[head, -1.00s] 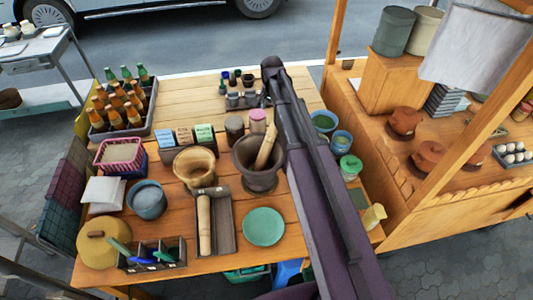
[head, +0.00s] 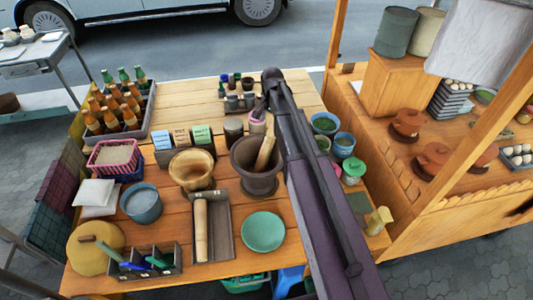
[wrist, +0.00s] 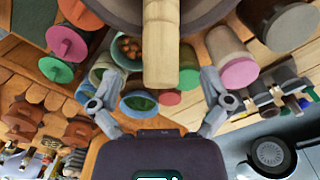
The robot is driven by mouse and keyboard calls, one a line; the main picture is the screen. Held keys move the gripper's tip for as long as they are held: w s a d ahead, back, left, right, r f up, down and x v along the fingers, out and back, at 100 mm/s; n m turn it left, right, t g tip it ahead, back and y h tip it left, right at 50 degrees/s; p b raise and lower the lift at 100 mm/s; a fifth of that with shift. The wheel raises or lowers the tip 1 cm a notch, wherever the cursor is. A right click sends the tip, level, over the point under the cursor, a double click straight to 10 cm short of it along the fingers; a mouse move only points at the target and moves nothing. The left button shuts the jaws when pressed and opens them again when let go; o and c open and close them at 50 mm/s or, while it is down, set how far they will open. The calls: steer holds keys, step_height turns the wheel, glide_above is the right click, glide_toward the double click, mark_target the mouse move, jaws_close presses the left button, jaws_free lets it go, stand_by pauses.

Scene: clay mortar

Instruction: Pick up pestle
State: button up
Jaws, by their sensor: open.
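A light wooden pestle (head: 265,152) leans in a dark brown mortar (head: 257,181) at the middle of the table, its upper end tilted to the right. In the wrist view the pestle (wrist: 160,48) points down from the top centre, with the mortar's rim (wrist: 205,15) around it. My gripper (wrist: 161,80) is open and empty, its two fingers spread either side of the pestle's end, with no contact visible. In the head view my dark arm passes right of the mortar, and the gripper is mostly hidden near the mortar's far side.
Left of the mortar stand a tan mortar (head: 192,172) and a tray (head: 222,232) holding a wooden roller. A green plate (head: 263,232) lies in front. Cups (head: 323,123) and jars crowd the right side. Bottles (head: 118,105) fill a crate at back left.

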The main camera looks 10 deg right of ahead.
mark_target(272, 126)
steer(key=shift+f, duration=0.2)
step_height(272, 126, down, 5)
steer(key=b, duration=0.5)
steer(key=shift+r, duration=0.1)
stand_by(0.7)
jaws_close()
steer(key=shift+r, duration=0.2)
step_height(272, 126, up, 10)
steer(key=p, duration=0.9)
steer(key=shift+f+p, duration=0.2)
steer(key=shift+p, duration=0.2)
stand_by(0.3)
